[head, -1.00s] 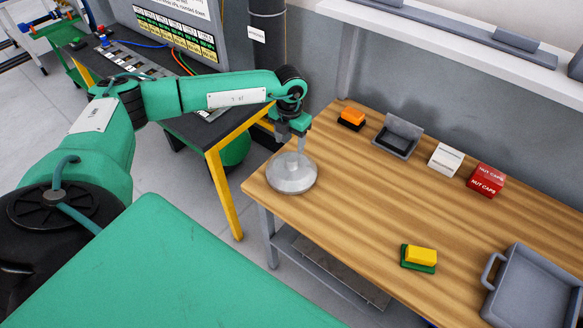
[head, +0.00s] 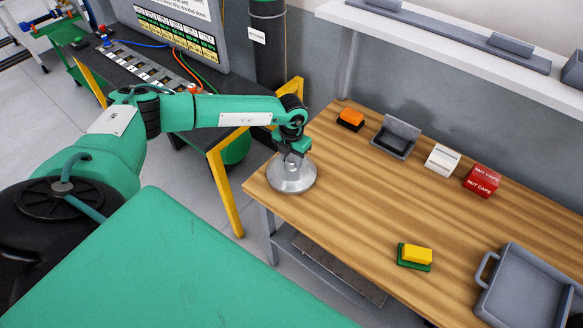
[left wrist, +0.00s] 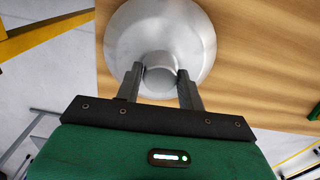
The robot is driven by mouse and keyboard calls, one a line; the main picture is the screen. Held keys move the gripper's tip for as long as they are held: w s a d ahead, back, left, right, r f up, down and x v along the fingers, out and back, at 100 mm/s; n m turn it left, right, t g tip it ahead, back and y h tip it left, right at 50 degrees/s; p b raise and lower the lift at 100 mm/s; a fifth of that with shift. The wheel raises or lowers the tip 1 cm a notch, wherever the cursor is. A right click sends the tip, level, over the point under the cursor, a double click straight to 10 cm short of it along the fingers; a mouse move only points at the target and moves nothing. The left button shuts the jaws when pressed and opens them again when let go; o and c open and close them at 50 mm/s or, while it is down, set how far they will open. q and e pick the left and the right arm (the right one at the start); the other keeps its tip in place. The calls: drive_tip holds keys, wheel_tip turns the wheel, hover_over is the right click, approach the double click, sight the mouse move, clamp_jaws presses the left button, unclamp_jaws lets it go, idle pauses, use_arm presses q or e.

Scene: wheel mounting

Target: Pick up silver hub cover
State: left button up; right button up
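The silver hub cover (head: 291,181) lies on the near left corner of the wooden table. It is a round, shiny disc with a raised central knob, and it fills the top of the left wrist view (left wrist: 190,25). My left gripper (head: 294,157) is directly above it, pointing down. In the left wrist view my left gripper's fingers (left wrist: 160,80) stand on either side of the knob, with a small gap visible, so it is open around the knob. My right gripper is not in view.
On the wooden table (head: 350,200) stand an orange and black block (head: 351,119), a grey bin (head: 396,137), a white box (head: 443,159), a red nut caps box (head: 482,180), a yellow and green block (head: 415,256) and a grey tray (head: 530,290). The table's middle is clear.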

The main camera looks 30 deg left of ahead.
use_arm(q)
clamp_jaws()
drive_tip(key=shift+w+r, duration=0.1)
drive_tip(key=shift+r, duration=0.05)
